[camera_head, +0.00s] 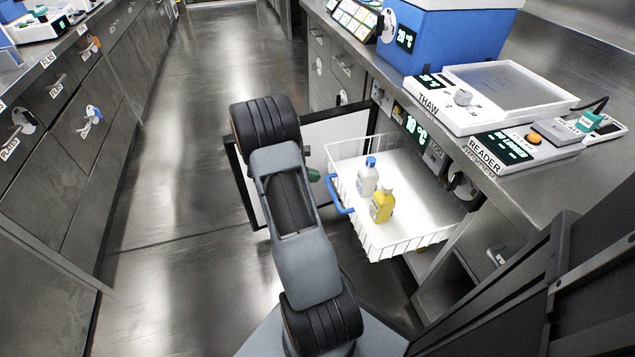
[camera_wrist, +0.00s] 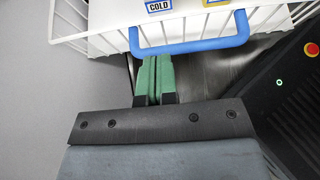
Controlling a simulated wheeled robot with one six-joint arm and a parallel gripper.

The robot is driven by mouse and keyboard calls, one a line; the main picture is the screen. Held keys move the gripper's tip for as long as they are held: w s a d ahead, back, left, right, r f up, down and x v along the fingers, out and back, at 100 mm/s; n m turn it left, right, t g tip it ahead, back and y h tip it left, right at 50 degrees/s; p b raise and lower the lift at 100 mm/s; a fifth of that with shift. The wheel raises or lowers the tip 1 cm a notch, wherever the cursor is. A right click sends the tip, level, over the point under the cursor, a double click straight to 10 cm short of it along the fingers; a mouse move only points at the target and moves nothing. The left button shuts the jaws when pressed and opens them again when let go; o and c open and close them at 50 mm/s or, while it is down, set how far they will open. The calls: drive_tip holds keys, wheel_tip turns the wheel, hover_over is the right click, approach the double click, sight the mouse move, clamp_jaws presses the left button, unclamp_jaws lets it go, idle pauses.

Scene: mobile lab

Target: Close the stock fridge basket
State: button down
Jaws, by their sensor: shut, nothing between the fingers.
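The stock fridge basket (camera_head: 400,245) is a white wire basket pulled out of the fridge under the right-hand counter. It holds a white bottle with a blue cap (camera_head: 367,177) and a yellow bottle (camera_head: 382,205). Its blue handle (camera_head: 338,195) faces my arm and also crosses the top of the wrist view (camera_wrist: 190,46). My gripper (camera_wrist: 155,62) has green fingers, shut together and empty. In the wrist view the fingertips are just below the handle's bar, near its left end; I cannot tell whether they touch it. In the head view only a bit of green shows beside my arm (camera_head: 314,175).
The fridge door (camera_head: 345,125) stands open behind my arm, its edge reaching into the aisle. The counter above carries a thaw unit (camera_head: 450,110), a reader (camera_head: 510,150) and a blue box (camera_head: 440,45). The aisle floor (camera_head: 185,150) to the left is clear.

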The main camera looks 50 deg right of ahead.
sight(341, 182)
drive_tip(key=b+x, duration=0.2)
drive_tip(key=x, duration=0.6)
drive_tip(key=shift+s+d+f, duration=0.1)
drive_tip(key=shift+s, duration=0.05)
